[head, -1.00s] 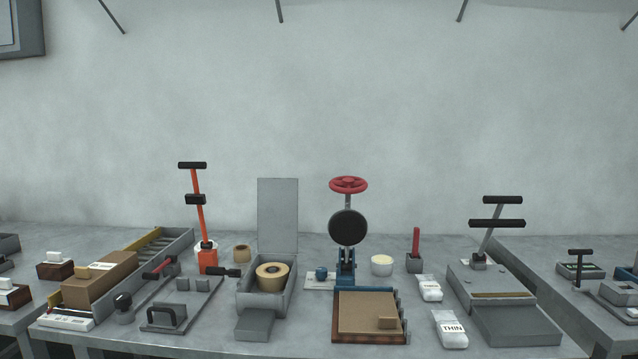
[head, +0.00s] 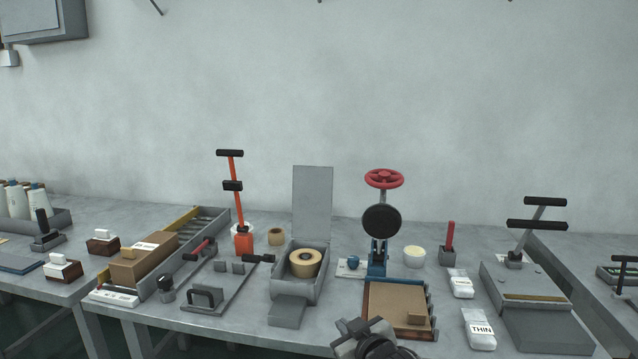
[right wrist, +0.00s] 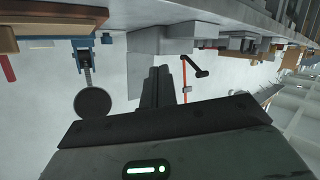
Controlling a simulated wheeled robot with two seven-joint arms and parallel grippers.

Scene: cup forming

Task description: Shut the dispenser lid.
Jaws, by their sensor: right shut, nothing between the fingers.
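The dispenser (head: 299,283) is a grey open box on the table, left of the blue press, with a tan roll (head: 305,263) inside. Its flat grey lid (head: 312,206) stands upright at the back edge, open. My right gripper (head: 358,334) shows at the bottom edge of the head view, in front of and right of the dispenser, apart from it. Its fingers are together and empty; they also show in the right wrist view (right wrist: 158,75), where the scene is upside down and the grey dispenser (right wrist: 150,40) lies beyond them. My left gripper is not in view.
Right of the dispenser stands the blue press (head: 377,262) with a red handwheel (head: 384,179) and a tan board (head: 398,305) in front. Left are an orange lever tool (head: 238,205) and a grey plate with a handle (head: 207,297). Above the dispenser is free room.

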